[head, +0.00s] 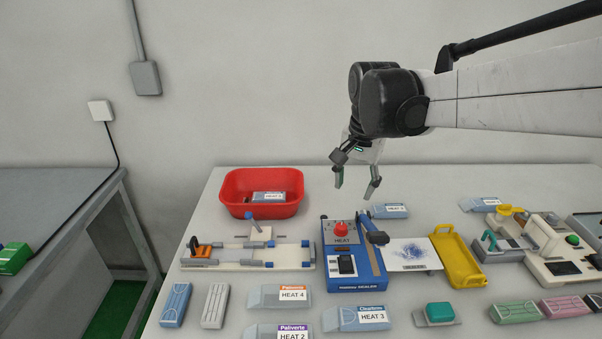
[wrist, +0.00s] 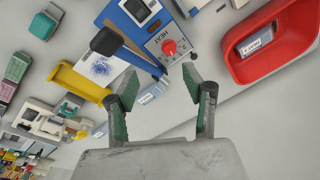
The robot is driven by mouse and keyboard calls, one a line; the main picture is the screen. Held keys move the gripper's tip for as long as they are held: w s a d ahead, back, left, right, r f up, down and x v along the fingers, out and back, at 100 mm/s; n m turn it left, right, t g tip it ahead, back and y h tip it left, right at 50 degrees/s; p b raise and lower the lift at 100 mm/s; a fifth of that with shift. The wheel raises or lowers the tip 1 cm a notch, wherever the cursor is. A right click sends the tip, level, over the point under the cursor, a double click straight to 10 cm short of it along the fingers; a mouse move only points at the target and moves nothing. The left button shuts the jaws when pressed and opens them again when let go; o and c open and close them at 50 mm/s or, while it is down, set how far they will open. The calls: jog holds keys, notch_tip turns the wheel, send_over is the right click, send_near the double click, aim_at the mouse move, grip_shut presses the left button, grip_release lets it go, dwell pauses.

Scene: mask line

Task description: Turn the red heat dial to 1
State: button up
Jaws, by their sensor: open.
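The red heat dial (head: 341,228) sits on the grey panel marked HEAT at the back of the blue sealer (head: 350,285). In the wrist view the dial (wrist: 170,47) shows a pale pointer mark, with small scale marks around it that are too small to read. My gripper (head: 357,190) is open and empty, above and behind the sealer, apart from the dial. In the wrist view my gripper's fingers (wrist: 197,77) point toward the sealer, with the dial just beyond and left of the right-hand fingertip. The sealer's black-ended lever (head: 376,237) stands to the right of the dial.
A red bin (head: 232,206) holding a pack stands back left. A yellow tray (head: 459,262) and a printed sheet (head: 413,255) lie right of the sealer. A white fixture (head: 245,257) is on its left. Several labelled packs lie in front; the table behind the sealer is mostly clear.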

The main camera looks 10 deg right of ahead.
aim_at(341, 226)
jog(key=w+f+m+g+b, duration=0.1)
jog(key=w+f+m+g, duration=0.15)
jog(key=w+f, duration=0.4)
jog(key=shift+m+t, duration=0.25)
jog(key=f, duration=0.4)
jog(key=w+f, duration=0.1)
jog(key=f, duration=0.3)
jog(key=f+b, duration=0.1)
jog(key=f, duration=0.3)
jog(key=shift+w+d+f, duration=0.15)
jog(key=shift+d+f, duration=0.1)
jog(key=shift+d, duration=0.15)
grip_shut()
